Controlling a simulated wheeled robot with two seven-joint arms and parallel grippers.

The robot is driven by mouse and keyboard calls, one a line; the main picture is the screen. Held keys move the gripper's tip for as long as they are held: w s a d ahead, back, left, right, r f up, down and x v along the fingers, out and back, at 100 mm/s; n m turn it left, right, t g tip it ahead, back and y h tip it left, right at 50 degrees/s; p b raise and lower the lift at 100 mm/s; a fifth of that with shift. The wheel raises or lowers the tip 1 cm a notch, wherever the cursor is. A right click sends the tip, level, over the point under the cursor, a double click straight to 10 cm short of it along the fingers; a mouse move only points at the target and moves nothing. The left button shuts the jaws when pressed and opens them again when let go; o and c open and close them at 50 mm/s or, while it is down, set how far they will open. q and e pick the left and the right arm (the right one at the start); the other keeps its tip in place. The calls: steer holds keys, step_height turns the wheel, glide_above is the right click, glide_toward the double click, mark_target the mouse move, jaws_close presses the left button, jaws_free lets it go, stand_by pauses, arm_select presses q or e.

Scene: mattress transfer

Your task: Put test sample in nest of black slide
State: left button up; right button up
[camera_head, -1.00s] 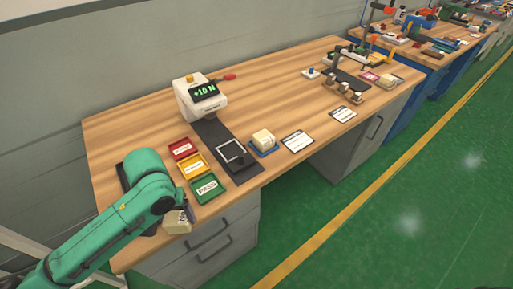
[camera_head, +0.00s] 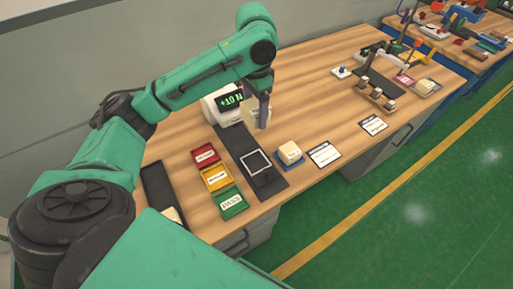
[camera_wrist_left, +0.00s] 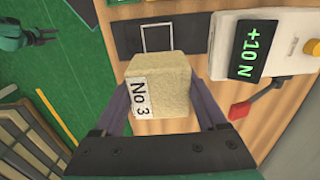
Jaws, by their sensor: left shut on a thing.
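My left gripper (camera_head: 263,112) is shut on a pale block, the test sample (camera_wrist_left: 160,85), whose white label reads "No 3". It holds the sample above the table, in front of the force gauge. The black slide (camera_head: 272,184) lies on the table. Its nest, a white square outline (camera_head: 256,162), looks empty and also shows beyond the sample in the left wrist view (camera_wrist_left: 158,37). The sample appears apart from the nest. My right gripper is not in view.
The white gauge (camera_wrist_left: 290,45) reads "+10 N" and has a red handle (camera_wrist_left: 250,107). Red (camera_head: 206,155), yellow (camera_head: 215,178) and green (camera_head: 232,203) trays stand left of the slide. Another pale block (camera_head: 289,151) sits on a blue base right of it. A black tray (camera_head: 155,180) is at the left.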

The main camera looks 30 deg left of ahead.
arm_select(q)
glide_above(255, 162)
step_height(255, 162, down, 6)
step_height(255, 162, down, 12)
steer(key=shift+d+f, duration=0.1)
steer(key=shift+f, duration=0.85)
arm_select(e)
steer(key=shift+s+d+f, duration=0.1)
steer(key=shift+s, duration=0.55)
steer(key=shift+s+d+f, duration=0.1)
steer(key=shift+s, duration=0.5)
arm_select(q)
steer(key=o, duration=1.1)
steer(key=shift+o, duration=0.9)
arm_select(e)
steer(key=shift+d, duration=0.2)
arm_select(q)
step_height(255, 162, up, 13)
steer(key=shift+r, duration=0.15)
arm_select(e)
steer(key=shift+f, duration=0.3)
